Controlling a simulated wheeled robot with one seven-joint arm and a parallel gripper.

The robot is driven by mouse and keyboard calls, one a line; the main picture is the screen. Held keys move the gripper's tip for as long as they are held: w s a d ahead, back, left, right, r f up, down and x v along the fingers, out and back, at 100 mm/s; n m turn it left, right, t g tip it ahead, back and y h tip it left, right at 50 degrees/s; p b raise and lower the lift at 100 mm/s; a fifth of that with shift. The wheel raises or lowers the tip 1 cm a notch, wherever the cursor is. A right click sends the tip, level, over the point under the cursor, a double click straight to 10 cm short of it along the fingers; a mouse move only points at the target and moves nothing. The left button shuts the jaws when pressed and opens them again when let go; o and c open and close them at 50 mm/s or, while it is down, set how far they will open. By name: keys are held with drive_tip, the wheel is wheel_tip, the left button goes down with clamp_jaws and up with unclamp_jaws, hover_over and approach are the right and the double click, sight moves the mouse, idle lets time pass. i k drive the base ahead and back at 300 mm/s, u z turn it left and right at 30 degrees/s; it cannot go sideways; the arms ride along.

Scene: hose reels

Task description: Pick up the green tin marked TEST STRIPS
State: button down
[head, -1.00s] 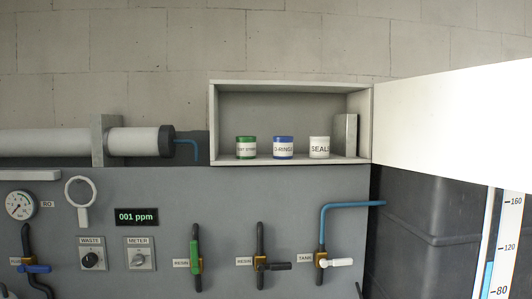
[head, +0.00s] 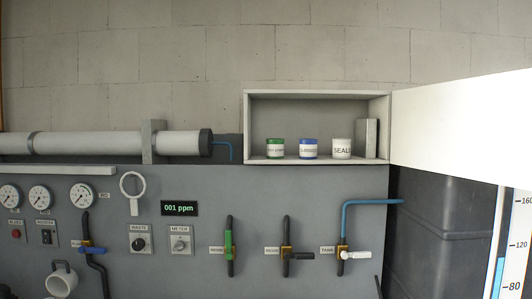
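The green tin (head: 275,148) with a white label stands upright at the left in an open grey box shelf (head: 318,94) on top of the grey panel. The label print is small; it appears to read TEST STRIPS. A blue tin (head: 308,148) stands to its right, apart from it. A white tin (head: 342,148) marked SEALS stands further right. My gripper is not in view.
A white door-like panel (head: 460,125) juts out at the shelf's right. A grey pipe (head: 90,143) runs left of the shelf. Below, the panel (head: 300,200) carries gauges, knobs and valve handles (head: 228,245). A dark tank (head: 440,225) stands at right.

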sight(275, 147)
drive_tip(key=z, duration=2.35)
drive_tip(key=i, duration=0.5)
drive_tip(key=u, duration=2.85)
